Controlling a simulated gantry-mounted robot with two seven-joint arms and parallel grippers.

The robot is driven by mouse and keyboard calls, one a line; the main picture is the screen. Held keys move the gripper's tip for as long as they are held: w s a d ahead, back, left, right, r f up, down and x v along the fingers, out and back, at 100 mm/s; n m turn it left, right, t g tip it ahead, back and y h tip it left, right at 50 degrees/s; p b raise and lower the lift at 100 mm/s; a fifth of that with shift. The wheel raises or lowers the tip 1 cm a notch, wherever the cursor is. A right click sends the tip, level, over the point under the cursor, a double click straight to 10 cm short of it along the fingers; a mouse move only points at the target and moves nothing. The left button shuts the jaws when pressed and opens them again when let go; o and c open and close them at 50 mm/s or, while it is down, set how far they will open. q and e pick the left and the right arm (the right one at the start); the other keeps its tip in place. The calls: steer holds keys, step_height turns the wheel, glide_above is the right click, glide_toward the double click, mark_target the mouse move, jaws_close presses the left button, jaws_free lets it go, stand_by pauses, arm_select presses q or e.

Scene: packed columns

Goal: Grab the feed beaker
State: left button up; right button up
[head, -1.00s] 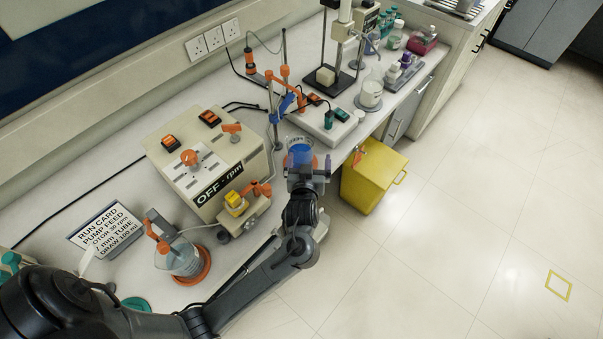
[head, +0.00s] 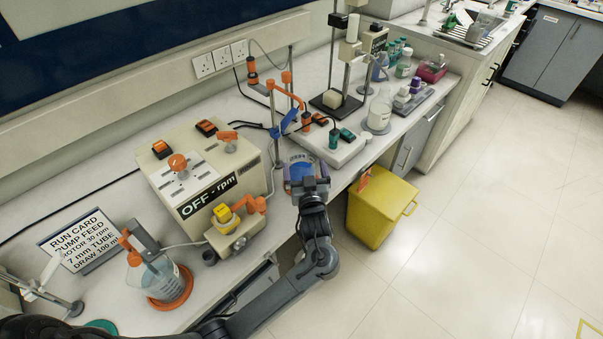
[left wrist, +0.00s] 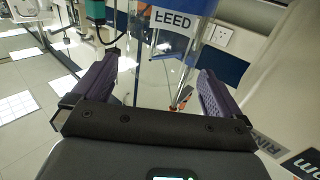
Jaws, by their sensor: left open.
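A glass beaker with blue contents (head: 299,169) stands near the bench's front edge in the head view. In the left wrist view the beaker (left wrist: 174,40) shows close up, with a white label whose letters end in "EED"; the first part is unclear. My left gripper (head: 304,184) is open at the beaker's near side. In the left wrist view its two fingers (left wrist: 160,68) lie to either side of the glass; I cannot tell whether they touch it. Another beaker (head: 155,275), with clear liquid, sits on an orange mat at left. My right gripper is not in view.
A pump box (head: 200,176) marked OFF stands left of the beaker. A stand with a blue clamp (head: 288,122) rises just behind it, and a white stirrer plate (head: 335,148) lies to its right. A yellow bin (head: 380,207) stands on the floor below the edge.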

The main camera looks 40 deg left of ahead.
mark_target(300, 147)
arm_select(q)
steer(key=shift+w+a, duration=0.35)
steer(key=shift+a, duration=0.1)
steer(key=b+x, duration=0.1)
steer(key=x, duration=0.3)
steer(key=shift+r, duration=0.15)
steer(key=c, duration=1.4)
steer(key=shift+c, duration=1.1)
steer(key=shift+r, duration=0.1)
